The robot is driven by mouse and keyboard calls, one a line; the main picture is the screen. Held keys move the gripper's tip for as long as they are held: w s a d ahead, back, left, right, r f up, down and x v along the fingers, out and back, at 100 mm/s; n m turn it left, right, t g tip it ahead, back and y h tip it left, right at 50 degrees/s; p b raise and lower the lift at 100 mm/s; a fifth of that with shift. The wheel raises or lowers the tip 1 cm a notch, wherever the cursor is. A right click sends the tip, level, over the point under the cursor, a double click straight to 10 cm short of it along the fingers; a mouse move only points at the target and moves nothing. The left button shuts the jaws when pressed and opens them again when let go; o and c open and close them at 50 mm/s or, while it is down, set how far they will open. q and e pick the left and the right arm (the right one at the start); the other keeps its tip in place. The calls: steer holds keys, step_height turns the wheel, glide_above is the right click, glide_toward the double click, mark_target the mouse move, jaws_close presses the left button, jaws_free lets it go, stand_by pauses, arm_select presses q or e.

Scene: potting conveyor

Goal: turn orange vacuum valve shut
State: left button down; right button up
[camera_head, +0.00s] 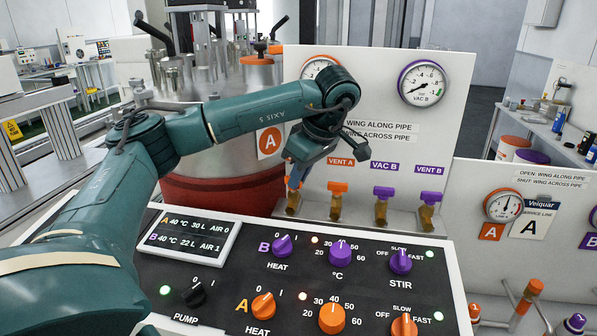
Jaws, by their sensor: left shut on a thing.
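My left arm reaches across from the left, and its gripper (296,178) points down at the leftmost valve on the white panel. The gripper is shut on this orange vacuum valve (292,203). The fingers and wrist cover most of its handle and the label above it, so I cannot tell which way its wing lies. The brass body shows below the fingers. My right gripper is out of view.
Close to the right stand the orange VENT A valve (337,194), purple VAC B valve (382,200) and purple VENT B valve (428,204). A black control panel (240,285) with several knobs lies in front. The VAC B gauge (422,84) is above.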

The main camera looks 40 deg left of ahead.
arm_select(q)
steer(key=shift+f+n+g, duration=0.2)
steer(key=shift+n+g, duration=0.2)
steer(key=shift+n, duration=0.4)
steer(key=shift+f, duration=0.1)
steer(key=c, duration=1.7)
jaws_free()
steer(key=shift+o, duration=1)
steer(key=shift+w+a, duration=0.15)
steer(key=shift+d+r, duration=0.3)
steer(key=shift+r, duration=0.35)
steer(key=w+d+r+b, duration=0.1)
steer(key=w+d, duration=0.2)
steer(key=d, duration=0.9)
steer(key=shift+w+r, duration=0.2)
steer(key=shift+r, duration=0.1)
steer(key=shift+d, duration=0.1)
